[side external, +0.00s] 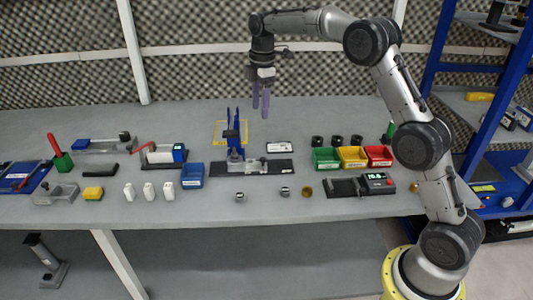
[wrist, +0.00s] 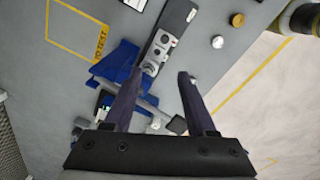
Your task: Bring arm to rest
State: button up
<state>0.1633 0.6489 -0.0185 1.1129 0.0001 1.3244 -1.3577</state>
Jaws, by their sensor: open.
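My gripper (side external: 261,98) is raised above the back part of the grey table (side external: 330,209). Its two purple fingers point down and stand apart with nothing between them. In the wrist view the gripper (wrist: 158,82) also shows open and empty. Below it is a blue lever press fixture (side external: 236,133) on a dark base plate. The same fixture shows in the wrist view (wrist: 118,62), partly hidden behind a finger. The fingers are clear of the fixture and the table.
Red (side external: 378,155), yellow (side external: 352,156) and green (side external: 326,158) bins stand right of the fixture, near a scale (side external: 377,182). A blue bin (side external: 192,175) and several white bottles stand left. Foam wall (side external: 200,50) rises behind; a blue shelf rack (side external: 432,60) stands right.

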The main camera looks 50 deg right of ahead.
jog(key=s+a+r+m+t, duration=0.1)
jog(key=s+a+r+t, duration=0.15)
jog(key=s+r, duration=0.65)
jog(key=s+a+r+m+t, duration=0.1)
jog(key=s+a+r, duration=0.3)
jog(key=s+r, duration=0.45)
jog(key=s+a+f+m, duration=0.1)
jog(key=s+f+m, duration=0.4)
jog(key=s, duration=0.5)
jog(key=s+a+f+m+t, duration=0.1)
jog(key=s+f+m, duration=0.5)
jog(key=s+f, duration=0.3)
jog(key=shift+s+a+m, duration=0.25)
jog(key=shift+s+m, duration=0.05)
jog(key=shift+s, duration=0.45)
